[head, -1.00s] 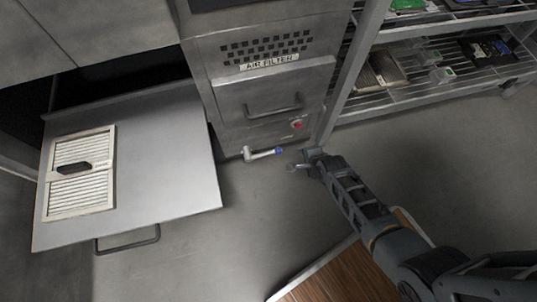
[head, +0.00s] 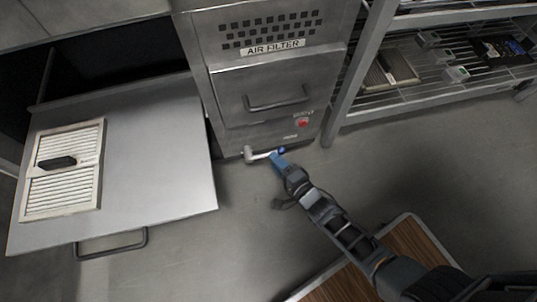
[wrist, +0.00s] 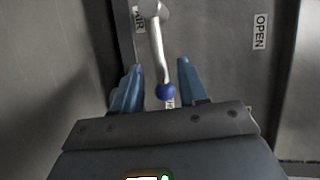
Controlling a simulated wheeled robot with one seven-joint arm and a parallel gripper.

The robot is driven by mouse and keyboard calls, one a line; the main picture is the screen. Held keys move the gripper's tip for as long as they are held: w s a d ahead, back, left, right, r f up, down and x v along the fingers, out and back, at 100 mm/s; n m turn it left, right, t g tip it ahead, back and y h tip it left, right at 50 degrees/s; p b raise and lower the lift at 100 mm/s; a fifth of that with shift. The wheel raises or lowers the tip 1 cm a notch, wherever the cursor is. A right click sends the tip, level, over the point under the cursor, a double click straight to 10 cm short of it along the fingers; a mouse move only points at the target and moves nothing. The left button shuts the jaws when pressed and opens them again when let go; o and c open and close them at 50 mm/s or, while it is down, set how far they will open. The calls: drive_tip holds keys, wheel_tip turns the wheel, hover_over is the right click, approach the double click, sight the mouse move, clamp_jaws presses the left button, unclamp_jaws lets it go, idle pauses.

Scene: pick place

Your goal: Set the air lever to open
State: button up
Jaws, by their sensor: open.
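The air lever (head: 257,155) is a pale metal rod with a blue ball at its end, low on the front of the air filter cabinet. In the wrist view the lever (wrist: 157,45) runs down from its pivot at the top, and its blue ball (wrist: 166,91) lies between my fingers. My gripper (wrist: 154,82) is open, with one blue finger on each side of the ball and a gap to each. In the head view my gripper (head: 276,157) is at the lever's ball end. An OPEN label (wrist: 260,32) is to the right of the lever.
The AIR FILTER cabinet (head: 240,85) has a handle and a red button (head: 302,123). A pulled-out drawer (head: 165,160) on the left carries a slatted filter (head: 62,190). A wire shelf (head: 400,85) stands at right. A wooden-topped surface (head: 420,250) lies under my arm.

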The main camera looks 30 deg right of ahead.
drive_tip(key=b+x, duration=0.1)
drive_tip(key=x, duration=0.4)
drive_tip(key=shift+f+b, duration=0.1)
drive_tip(key=shift+b, duration=0.25)
clamp_jaws()
drive_tip(key=shift+s, duration=0.1)
